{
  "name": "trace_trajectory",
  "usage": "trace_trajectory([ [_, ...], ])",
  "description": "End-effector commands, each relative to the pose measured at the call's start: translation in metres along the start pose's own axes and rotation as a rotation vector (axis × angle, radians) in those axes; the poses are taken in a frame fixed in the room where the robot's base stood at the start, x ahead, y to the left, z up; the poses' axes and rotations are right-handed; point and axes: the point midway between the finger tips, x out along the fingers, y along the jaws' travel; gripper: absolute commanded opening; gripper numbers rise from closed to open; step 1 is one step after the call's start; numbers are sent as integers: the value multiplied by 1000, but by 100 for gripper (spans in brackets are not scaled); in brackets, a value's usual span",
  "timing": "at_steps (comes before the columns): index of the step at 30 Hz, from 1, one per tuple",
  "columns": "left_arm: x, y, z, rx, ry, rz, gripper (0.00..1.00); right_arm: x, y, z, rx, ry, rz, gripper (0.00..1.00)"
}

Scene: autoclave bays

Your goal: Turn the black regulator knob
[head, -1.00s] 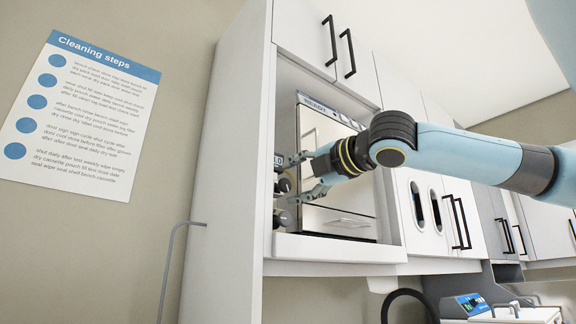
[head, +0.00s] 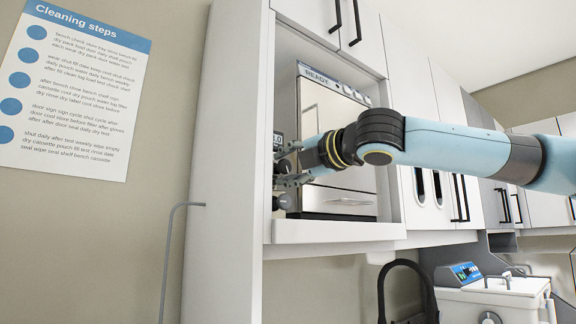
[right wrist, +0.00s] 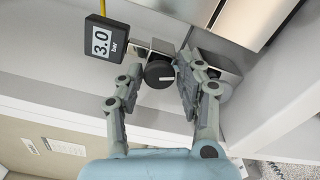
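The black regulator knob (right wrist: 159,73), with a white pointer line, is in the right wrist view on a small metal block under a gauge reading 3.0 bar (right wrist: 102,43). My right gripper (right wrist: 161,62) is open, with one finger on each side of this knob. A small gap seems to show on both sides; contact cannot be told. In the head view my right gripper (head: 281,166) reaches into the bay's left side and mostly hides this knob. A second dark knob (head: 284,202) shows just below the fingers. My left gripper is not in view.
The autoclave (head: 338,150), its display reading READY, stands in the bay right behind my right wrist. The cabinet's left side panel (head: 228,140) and the bay's bottom ledge (head: 335,231) border the space closely. A yellow tube (right wrist: 102,8) rises by the gauge.

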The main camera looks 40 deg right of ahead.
Motion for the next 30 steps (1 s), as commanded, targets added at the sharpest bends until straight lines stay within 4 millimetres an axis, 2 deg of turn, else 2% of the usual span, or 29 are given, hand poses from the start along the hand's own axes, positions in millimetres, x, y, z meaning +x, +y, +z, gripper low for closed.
trace_trajectory([
  [1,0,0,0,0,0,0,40,0,0,0,0,0,0,28],
  [6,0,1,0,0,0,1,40,0,0,0,0,0,0,6],
  [8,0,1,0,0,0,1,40,0,0,0,0,0,-1,0],
  [11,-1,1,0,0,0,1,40,0,0,0,27,1,0,0],
  [18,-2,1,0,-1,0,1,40,0,0,0,341,1,1,0],
  [27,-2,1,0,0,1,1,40,0,0,0,381,0,-2,0],
  [28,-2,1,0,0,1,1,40,0,0,0,381,0,-3,30],
  [30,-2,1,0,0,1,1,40,0,0,0,380,0,-2,39],
])
